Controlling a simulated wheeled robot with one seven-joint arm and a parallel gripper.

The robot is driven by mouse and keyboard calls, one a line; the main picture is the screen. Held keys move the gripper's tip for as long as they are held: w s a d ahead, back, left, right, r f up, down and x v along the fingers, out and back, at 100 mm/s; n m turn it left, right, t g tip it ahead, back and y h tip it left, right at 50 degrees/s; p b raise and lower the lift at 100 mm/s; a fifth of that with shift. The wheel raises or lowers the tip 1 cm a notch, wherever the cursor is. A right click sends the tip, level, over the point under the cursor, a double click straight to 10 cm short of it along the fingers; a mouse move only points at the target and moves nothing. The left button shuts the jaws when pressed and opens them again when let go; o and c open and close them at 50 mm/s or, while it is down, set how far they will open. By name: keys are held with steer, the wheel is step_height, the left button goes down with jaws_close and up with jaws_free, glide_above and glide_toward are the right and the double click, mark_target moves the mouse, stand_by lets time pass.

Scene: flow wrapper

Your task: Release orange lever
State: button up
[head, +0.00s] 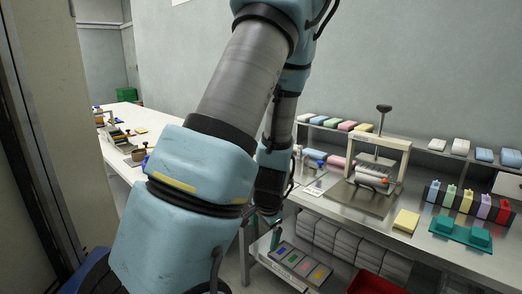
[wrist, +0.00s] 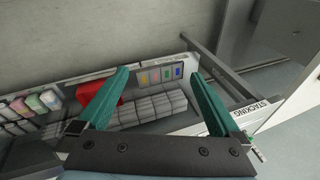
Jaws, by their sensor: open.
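The orange part does not show in the wrist view.
The steel bench (head: 455,255) also holds a yellow block (head: 406,221), a green tray (head: 460,234) and a row of coloured holders. Below are stacked grey bundles (head: 340,243), a colour-marked panel (head: 300,262) and a red bin (head: 375,284). Another table (head: 125,112) stands at left.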

steer(key=s+a+r+n+g, duration=0.1)
steer(key=s+a+r+n, duration=0.2)
steer(key=r, duration=0.3)
steer(key=s+a+r+n+g, duration=0.1)
steer(key=s+a+r+n, duration=0.3)
steer(key=s+r+n, duration=0.2)
steer(key=shift+a+n+h, duration=0.25)
steer(key=shift+n+h, duration=0.05)
steer(key=shift+h, duration=0.1)
